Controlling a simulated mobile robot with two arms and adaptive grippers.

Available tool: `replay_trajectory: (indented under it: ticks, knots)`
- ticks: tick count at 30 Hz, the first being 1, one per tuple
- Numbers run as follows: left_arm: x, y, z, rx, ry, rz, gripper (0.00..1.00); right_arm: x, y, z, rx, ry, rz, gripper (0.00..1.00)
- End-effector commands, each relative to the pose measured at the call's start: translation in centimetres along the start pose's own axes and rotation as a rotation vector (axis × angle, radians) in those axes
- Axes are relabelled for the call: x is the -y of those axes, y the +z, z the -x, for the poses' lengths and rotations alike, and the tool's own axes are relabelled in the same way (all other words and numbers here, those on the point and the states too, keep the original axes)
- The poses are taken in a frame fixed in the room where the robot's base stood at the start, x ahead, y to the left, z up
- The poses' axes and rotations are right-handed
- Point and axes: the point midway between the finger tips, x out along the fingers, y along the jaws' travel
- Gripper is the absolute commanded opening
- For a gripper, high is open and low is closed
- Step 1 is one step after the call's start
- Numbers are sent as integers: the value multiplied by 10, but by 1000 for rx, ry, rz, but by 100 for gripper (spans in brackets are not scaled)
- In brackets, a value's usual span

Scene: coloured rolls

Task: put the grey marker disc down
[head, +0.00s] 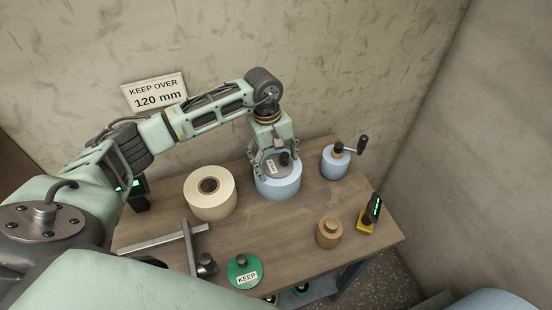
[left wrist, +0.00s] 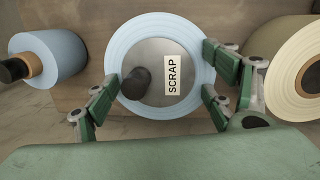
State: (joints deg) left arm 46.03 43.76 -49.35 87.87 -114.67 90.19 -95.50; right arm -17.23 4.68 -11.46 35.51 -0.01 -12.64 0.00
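The grey marker disc (head: 281,167), with a black knob and a SCRAP label, lies flat on top of the large light-blue roll (head: 277,189). In the left wrist view the disc (left wrist: 158,99) sits inside the rim of that roll (left wrist: 122,50). My left gripper (head: 277,163) is right above the roll, pointing down. Its fingers (left wrist: 160,88) are spread on either side of the disc and look clear of its edge and knob. The gripper appears open and empty. My right gripper is not in view.
A cream roll (head: 201,203) stands close left; a small blue roll (head: 334,164) stands right. A brown roll (head: 329,234), a yellow-based device (head: 365,223), a green KEEP disc (head: 245,275) and a metal caliper (head: 160,240) are nearer the front. A sign (head: 156,93) reads KEEP OVER 120 mm.

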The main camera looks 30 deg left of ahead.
Motion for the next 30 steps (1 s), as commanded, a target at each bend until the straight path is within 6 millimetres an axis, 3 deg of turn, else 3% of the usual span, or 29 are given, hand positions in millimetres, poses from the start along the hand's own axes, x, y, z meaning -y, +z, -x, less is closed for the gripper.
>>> replay_trajectory:
  ticks: [8,15,16,24,30]
  knots:
    - [0,0,2,-1,1,0,77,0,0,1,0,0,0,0]
    - [-2,1,21,-1,2,1,77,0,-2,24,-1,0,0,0]
    - [-2,-2,21,-6,6,0,77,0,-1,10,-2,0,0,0]
    - [-2,-1,84,-8,7,-1,77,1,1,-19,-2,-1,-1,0]
    - [-2,0,119,-4,5,0,77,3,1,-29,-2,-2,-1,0]
